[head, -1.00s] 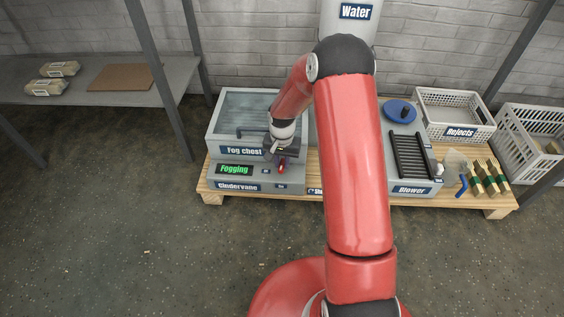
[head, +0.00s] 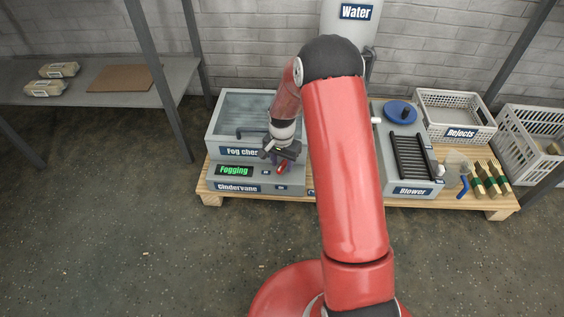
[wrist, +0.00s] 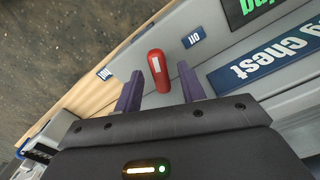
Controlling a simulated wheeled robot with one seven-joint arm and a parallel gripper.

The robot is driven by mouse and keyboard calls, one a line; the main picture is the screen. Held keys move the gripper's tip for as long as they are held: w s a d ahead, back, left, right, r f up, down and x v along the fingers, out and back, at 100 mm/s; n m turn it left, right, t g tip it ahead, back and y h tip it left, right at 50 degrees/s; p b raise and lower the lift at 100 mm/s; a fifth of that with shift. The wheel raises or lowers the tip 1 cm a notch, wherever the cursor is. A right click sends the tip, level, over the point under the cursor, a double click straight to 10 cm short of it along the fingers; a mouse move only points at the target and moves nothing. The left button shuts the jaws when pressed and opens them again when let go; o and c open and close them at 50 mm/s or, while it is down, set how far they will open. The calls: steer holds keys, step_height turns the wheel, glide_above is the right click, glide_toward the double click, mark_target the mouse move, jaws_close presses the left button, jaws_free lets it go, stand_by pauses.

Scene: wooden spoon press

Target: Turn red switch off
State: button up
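The red switch (head: 282,169) is a small red lever on the front panel of the grey fog chest (head: 225,188), right of its display. In the wrist view the red switch (wrist: 158,71) shows a white mark and stands between my two purple fingertips. An "on" label (wrist: 192,40) is to its right and an "off" label (wrist: 105,73) to its left. My gripper (wrist: 157,84) is open, with a gap visible on both sides of the lever. In the head view my gripper (head: 279,158) is just above and in front of the panel. The display (head: 234,170) reads "Fogging" in green.
The fog chest stands on a wooden pallet (head: 213,198). A blower unit (head: 412,191), a rejects crate (head: 455,115) and several brushes (head: 492,180) are to the right. A grey shelf (head: 60,96) stands at the left. The floor in front is clear.

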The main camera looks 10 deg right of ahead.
mark_target(282, 165)
step_height(282, 165, up, 8)
steer(key=shift+f+p, duration=0.1)
steer(key=shift+p, duration=0.6)
